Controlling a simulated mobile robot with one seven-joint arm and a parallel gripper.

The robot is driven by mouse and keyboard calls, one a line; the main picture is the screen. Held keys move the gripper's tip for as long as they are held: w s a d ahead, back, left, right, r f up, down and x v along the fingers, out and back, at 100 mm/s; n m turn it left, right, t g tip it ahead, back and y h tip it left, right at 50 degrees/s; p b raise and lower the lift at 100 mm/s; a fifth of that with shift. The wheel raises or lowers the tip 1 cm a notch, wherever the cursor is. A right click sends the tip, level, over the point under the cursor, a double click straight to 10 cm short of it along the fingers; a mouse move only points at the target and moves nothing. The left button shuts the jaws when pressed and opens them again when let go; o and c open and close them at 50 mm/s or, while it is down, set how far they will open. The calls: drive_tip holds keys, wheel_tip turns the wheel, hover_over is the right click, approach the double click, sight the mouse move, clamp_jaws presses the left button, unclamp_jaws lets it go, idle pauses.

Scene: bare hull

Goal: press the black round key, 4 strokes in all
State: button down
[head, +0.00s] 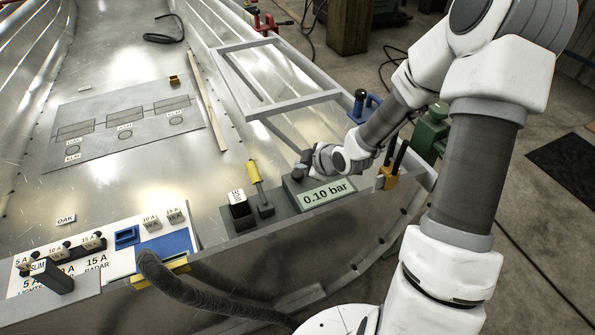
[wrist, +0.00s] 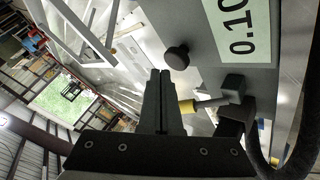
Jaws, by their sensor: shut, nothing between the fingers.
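The black round key (wrist: 177,57) stands out from a grey box in the wrist view. The box (head: 291,191) carries a pale display (head: 326,194) that reads "0.10 bar"; part of the display (wrist: 236,28) also shows in the wrist view. My gripper (wrist: 160,71) is shut and empty. Its fingertips appear just left of and below the key in the wrist view, with a small gap in the picture; I cannot tell the depth between them. In the head view my gripper (head: 302,168) is over the box's left part, and the key is hard to make out there.
A yellow-handled lever (head: 254,173) stands left of the box, beside a black block with a white label (head: 237,196). A fuse panel (head: 110,257) lies front left. Right of the box is a yellow holder (head: 387,178). A grey frame (head: 262,75) lies behind.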

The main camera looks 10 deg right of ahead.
sight(301, 175)
wheel_tip(301, 175, up, 5)
drive_tip(key=p, duration=0.4)
drive_tip(key=shift+r+p, duration=0.1)
drive_tip(key=shift+p, duration=0.2)
idle(2.5)
